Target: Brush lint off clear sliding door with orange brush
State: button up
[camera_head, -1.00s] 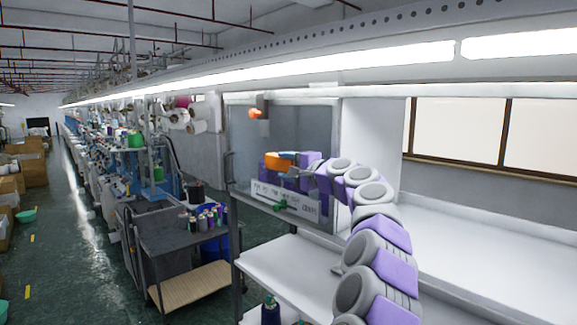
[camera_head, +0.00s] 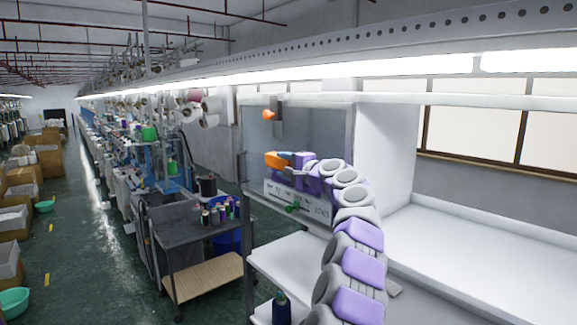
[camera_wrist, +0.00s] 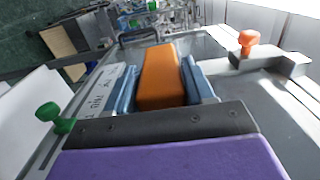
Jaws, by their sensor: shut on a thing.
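My gripper (camera_wrist: 162,82) is shut on the orange brush (camera_wrist: 161,70), which sits between its two blue-grey fingers in the wrist view. In the head view the orange brush (camera_head: 277,160) shows at the tip of my gripper (camera_head: 291,162), in front of the clear sliding door (camera_head: 312,128). In the wrist view the clear sliding door (camera_wrist: 222,95) spreads out behind the brush. I cannot tell whether the brush touches the door. No lint can be made out. The underside of the brush is hidden.
An orange knob (camera_head: 268,115) on a grey bracket is at the door's upper left. A green knob (camera_head: 292,208) sits by the white labelled panel (camera_head: 300,197) below. A dark cart (camera_head: 190,233) with thread cones stands left. A white shelf (camera_head: 290,262) lies below the arm.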

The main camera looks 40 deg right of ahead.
jog(key=shift+w, duration=0.15)
jog(key=shift+d+r, duration=0.1)
jog(key=shift+r, duration=0.45)
jog(key=s+b, duration=0.5)
jog(key=s, duration=0.9)
jog(key=shift+s+d, duration=0.35)
jog(key=shift+d, duration=0.1)
dwell(0.4)
jog(key=shift+w, duration=0.15)
